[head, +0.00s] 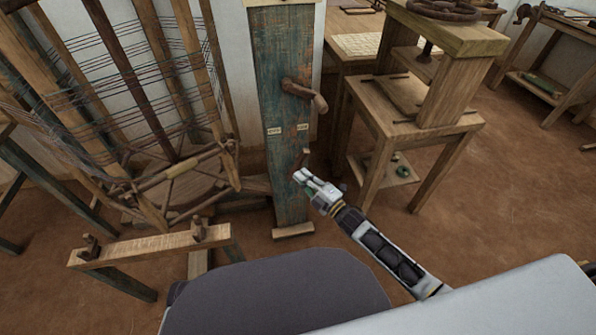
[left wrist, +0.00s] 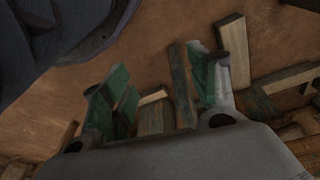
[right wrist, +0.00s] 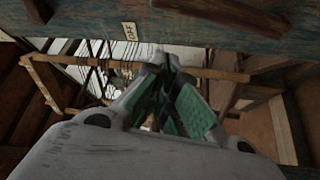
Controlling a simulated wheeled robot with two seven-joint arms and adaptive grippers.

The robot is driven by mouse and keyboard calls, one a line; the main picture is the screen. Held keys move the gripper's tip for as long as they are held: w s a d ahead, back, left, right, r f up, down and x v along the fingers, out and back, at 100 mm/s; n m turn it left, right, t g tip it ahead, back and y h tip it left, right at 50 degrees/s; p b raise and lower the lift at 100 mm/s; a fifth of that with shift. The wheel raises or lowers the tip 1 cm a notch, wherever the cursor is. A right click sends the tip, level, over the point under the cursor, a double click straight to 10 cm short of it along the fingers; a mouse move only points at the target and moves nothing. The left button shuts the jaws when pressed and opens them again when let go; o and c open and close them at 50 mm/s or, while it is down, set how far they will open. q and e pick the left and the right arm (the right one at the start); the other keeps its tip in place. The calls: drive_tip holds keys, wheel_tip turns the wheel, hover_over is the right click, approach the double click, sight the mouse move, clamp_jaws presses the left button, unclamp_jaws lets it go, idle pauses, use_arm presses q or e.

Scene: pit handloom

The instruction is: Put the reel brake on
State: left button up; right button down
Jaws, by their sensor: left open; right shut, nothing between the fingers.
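A post with worn green paint (head: 282,60) stands in the middle of the head view. The brake lever (head: 304,155), short and dark reddish, sits on its front, upper end leaning right, below two small pale labels. The right wrist view shows the lever (right wrist: 225,14) close by and the left label (right wrist: 130,31), reading OFF. My right gripper (head: 304,176) is shut and empty just below the lever; I cannot tell whether they touch. It also shows in the right wrist view (right wrist: 165,65). My left gripper (left wrist: 162,78) is open and empty, outside the head view.
A crank handle (head: 306,93) sticks out from the post above the labels. A wooden reel with threads (head: 150,70) stands left. A low wooden beam (head: 150,246) is at front left. A wooden press stand (head: 425,125) is to the right. The brown floor (head: 510,220) at right is clear.

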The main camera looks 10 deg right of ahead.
use_arm(q)
drive_tip(key=shift+s+f, duration=0.15)
drive_tip(key=shift+f, duration=0.25)
use_arm(e)
drive_tip(key=v, duration=0.2)
drive_tip(key=shift+s+d, duration=0.2)
drive_tip(key=shift+s, duration=0.1)
use_arm(q)
drive_tip(key=shift+r, duration=0.1)
